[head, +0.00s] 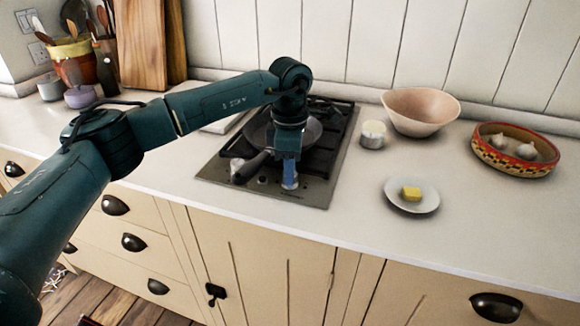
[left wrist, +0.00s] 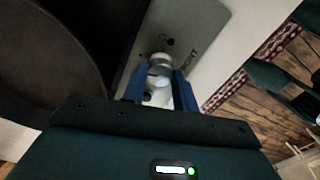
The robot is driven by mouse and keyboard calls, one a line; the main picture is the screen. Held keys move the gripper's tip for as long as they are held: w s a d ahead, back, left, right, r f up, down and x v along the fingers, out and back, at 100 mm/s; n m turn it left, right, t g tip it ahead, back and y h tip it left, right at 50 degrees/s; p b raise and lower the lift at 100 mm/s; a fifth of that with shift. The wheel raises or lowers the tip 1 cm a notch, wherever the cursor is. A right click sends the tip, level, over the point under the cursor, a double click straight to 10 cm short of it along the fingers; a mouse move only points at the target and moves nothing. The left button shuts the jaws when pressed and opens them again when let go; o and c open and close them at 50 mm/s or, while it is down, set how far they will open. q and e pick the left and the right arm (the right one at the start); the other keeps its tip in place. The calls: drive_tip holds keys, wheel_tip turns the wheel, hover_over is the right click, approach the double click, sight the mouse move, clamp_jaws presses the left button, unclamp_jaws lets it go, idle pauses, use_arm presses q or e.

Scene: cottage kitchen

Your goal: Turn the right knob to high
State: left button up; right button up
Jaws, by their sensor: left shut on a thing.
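The stove (head: 318,192) is a steel cooktop with black grates, set in the white counter. My left gripper (head: 289,184) points down at its front right corner; it also shows in the left wrist view (left wrist: 157,88). Its blue fingers are shut on the right knob (left wrist: 160,62), a pale, shiny round knob with one finger on each side. A printed label and a small dark mark show on the steel panel just beyond the knob. In the head view the gripper hides most of this knob, and I cannot read its setting. My right gripper is in neither view.
A dark frying pan (head: 310,132) sits on the stove, its handle toward the front left, near the gripper. Right of the stove are a white jar (head: 373,135), a pink bowl (head: 420,108), a plate (head: 396,202) with butter, and a patterned dish (head: 489,159) with garlic.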

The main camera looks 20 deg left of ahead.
use_arm(q)
drive_tip(key=n, duration=1.1)
drive_tip(key=shift+n, duration=2)
drive_tip(key=o, duration=1)
drive_tip(key=shift+c, duration=0.2)
wheel_tip(320, 180, up, 13)
drive_tip(key=shift+r, duration=0.1)
